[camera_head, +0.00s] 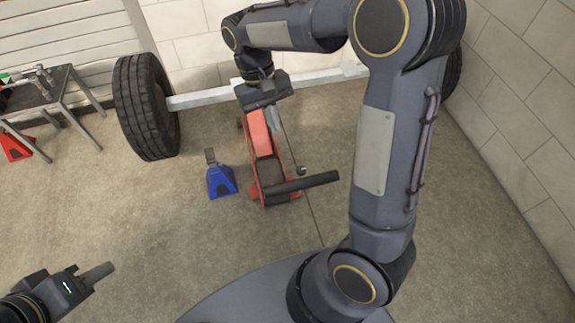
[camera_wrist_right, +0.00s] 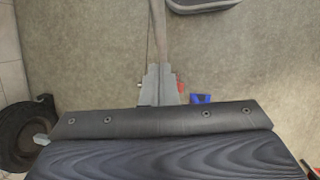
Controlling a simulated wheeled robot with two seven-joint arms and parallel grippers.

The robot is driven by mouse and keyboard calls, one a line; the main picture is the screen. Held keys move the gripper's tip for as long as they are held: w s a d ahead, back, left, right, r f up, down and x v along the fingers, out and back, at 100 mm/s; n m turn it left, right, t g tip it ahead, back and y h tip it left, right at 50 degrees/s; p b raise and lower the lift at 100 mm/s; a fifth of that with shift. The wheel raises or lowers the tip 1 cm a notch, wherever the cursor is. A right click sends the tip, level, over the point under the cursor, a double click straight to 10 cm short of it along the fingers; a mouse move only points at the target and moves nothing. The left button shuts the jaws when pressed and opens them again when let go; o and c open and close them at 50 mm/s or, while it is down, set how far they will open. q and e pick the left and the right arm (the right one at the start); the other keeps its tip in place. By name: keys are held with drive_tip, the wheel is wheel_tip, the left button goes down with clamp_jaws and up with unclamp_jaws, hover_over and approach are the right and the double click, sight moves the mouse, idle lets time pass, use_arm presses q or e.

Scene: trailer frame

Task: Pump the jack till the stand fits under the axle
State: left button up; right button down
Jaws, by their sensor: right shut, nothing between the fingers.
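The saddle's contact with the axle is hidden. My left gripper (camera_head: 100,273) appears shut and empty, low at left.
A tyre (camera_head: 146,107) is on the axle's left end; another is mostly hidden behind my right arm. A metal table (camera_head: 45,95) with items stands at far left, a red stand (camera_head: 14,147) beneath it. Block walls bound the back and right. Floor left of the blue stand is clear.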

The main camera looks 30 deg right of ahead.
use_arm(q)
drive_tip(key=shift+f+b, duration=0.4)
use_arm(e)
drive_tip(key=shift+s+r+x, duration=0.15)
drive_tip(key=shift+s+x, duration=0.3)
drive_tip(key=shift+x, duration=1.7)
drive_tip(key=shift+s+r+x, duration=0.15)
drive_tip(key=shift+s+x, duration=0.25)
drive_tip(key=shift+x, duration=1.75)
drive_tip(key=shift+s+r+x, duration=0.1)
drive_tip(key=shift+s+x, duration=0.35)
drive_tip(key=shift+x, duration=1.7)
drive_tip(key=shift+a, duration=0.15)
